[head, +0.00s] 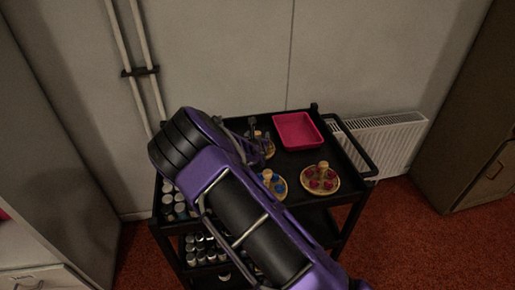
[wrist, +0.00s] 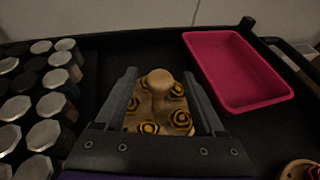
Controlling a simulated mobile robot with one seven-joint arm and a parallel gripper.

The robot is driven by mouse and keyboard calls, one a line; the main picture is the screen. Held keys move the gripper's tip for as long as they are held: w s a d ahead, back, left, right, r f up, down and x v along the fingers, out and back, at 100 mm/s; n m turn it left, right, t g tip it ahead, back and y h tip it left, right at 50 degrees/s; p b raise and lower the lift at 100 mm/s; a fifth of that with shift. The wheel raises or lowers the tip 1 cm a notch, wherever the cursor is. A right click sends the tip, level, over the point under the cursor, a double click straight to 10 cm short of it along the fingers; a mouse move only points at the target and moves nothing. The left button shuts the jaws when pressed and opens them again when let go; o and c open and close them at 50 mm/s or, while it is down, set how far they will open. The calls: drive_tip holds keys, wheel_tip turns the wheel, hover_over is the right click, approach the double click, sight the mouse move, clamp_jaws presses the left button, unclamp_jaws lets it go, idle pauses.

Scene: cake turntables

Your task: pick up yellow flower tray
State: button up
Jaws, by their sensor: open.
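The yellow flower tray (wrist: 157,104) is a round wooden disc with a central knob and several yellow-and-dark flowers around it. In the wrist view it lies between the two fingers of my gripper (wrist: 160,74), which is open. The fingers and palm hide its sides and near edge. I cannot tell whether the fingers touch it. In the head view the tray (head: 269,148) is partly hidden by my gripper (head: 262,138) at the back middle of the black cart.
A pink bin (head: 297,131) stands at the cart's back right. A tray with red flowers (head: 320,179) and one with blue flowers (head: 278,186) sit nearer. Several capped bottles (wrist: 45,105) crowd the left. Bare black cart top lies between the tray and the bin.

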drive_tip(key=shift+w, duration=0.2)
clamp_jaws()
idle(1.3)
